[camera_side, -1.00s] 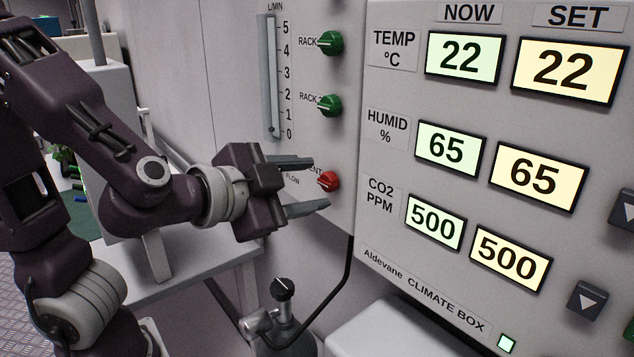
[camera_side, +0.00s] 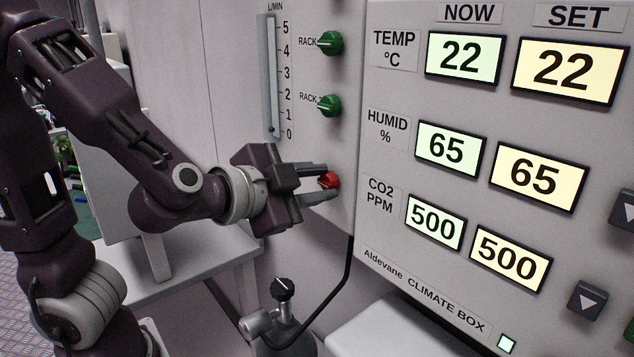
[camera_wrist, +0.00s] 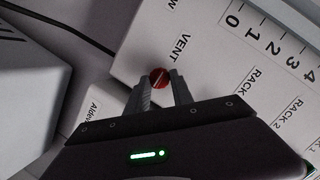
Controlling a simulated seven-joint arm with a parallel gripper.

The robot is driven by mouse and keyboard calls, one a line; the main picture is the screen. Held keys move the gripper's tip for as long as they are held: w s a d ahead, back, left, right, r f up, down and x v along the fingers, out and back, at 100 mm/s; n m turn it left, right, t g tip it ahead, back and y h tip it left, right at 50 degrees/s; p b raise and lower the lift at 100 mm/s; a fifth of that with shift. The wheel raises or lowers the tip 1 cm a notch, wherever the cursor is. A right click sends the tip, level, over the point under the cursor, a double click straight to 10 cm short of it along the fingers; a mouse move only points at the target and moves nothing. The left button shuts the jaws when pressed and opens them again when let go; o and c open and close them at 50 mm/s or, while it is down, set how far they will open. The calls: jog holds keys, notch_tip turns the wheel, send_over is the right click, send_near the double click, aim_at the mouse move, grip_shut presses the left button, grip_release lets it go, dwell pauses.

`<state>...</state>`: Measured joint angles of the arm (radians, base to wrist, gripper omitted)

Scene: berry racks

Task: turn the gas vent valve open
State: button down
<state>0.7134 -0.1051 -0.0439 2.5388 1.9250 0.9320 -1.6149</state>
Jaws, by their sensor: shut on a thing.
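The gas vent valve is a red knob (camera_side: 329,180) low on the grey panel, below two green knobs. In the wrist view the red knob (camera_wrist: 159,77) shows beside the printed word VENT, with a pale line across its face. My gripper (camera_side: 322,182) is at the knob, its two grey fingers shut on it from either side. In the wrist view the fingertips of my gripper (camera_wrist: 160,80) flank the knob. The fingers hide part of the VENT label in the side view.
Green rack knobs (camera_side: 330,43) (camera_side: 330,105) and a flow gauge (camera_side: 269,80) are above on the panel. The climate box (camera_side: 400,240) with lit displays stands at right. A gas bottle valve with a black knob (camera_side: 283,289) and a black hose (camera_side: 347,275) are below.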

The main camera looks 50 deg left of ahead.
jog(key=m, duration=0.1)
jog(key=m+y, duration=0.1)
jog(key=m, duration=0.1)
jog(key=shift+d+f+t+y, duration=0.15)
jog(key=shift+f+t+y, duration=0.05)
jog(key=shift+t+y, duration=0.1)
jog(key=shift+f+m+t+y, duration=0.1)
jog(key=shift+m+t+y, duration=0.4)
jog(key=shift+m, duration=1.4)
jog(key=c, duration=1.1)
grip_release()
